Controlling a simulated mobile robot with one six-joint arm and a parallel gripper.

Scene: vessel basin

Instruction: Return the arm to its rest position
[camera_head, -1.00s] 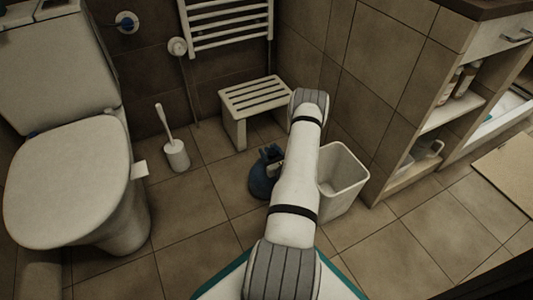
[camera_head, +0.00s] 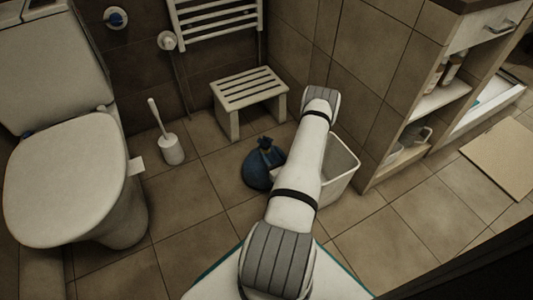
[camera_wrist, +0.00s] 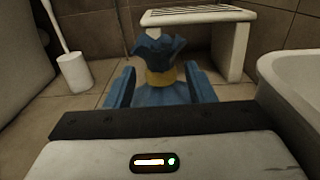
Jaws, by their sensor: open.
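My gripper (camera_wrist: 161,88) shows in the wrist view with its two fingers apart and nothing clamped between them. A blue tied bag (camera_wrist: 158,50) with a yellowish band at its neck appears straight ahead, framed by the fingers. I cannot tell exactly how far it is from the fingertips. In the head view the blue bag (camera_head: 259,170) rests on the tiled floor, just left of my white arm. My arm reaches forward and hides the gripper there.
A white bin (camera_head: 341,170) stands close to the right of my arm, partly hidden by it. A slatted stool (camera_head: 250,88) is behind the bag. A toilet brush (camera_head: 171,148) and toilet (camera_head: 70,180) are at left. A shelf unit (camera_head: 405,158) stands at right.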

